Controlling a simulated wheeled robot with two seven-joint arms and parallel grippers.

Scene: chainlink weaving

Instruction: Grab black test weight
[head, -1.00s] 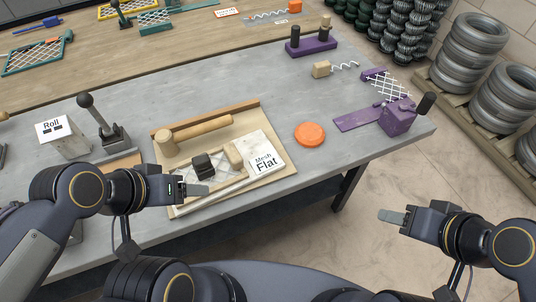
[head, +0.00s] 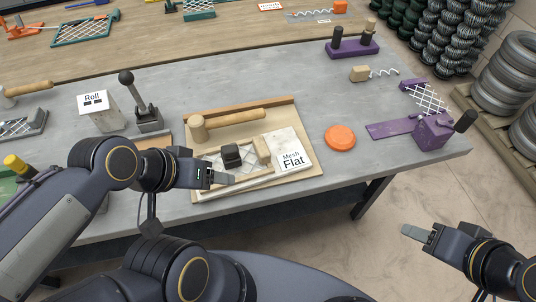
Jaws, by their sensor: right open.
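The black test weight (head: 231,155) is a small dark block on a patch of wire mesh (head: 214,160), inside a light wooden tray (head: 311,158) marked "Mesh Flat". My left gripper (head: 222,180) is just in front of the weight in the picture, over the tray's front edge, and looks apart from it. Its fingers are seen side-on and overlap, so its opening cannot be told. My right gripper (head: 418,233) is open and empty, out beyond the table's front edge over the floor, far from the weight.
A wooden mallet (head: 236,122) lies behind the weight, and a tan block (head: 262,150) stands close on its right. An orange disc (head: 340,137) and a purple lever device (head: 432,130) are further right. Bare grey table (head: 290,80) lies behind the tray.

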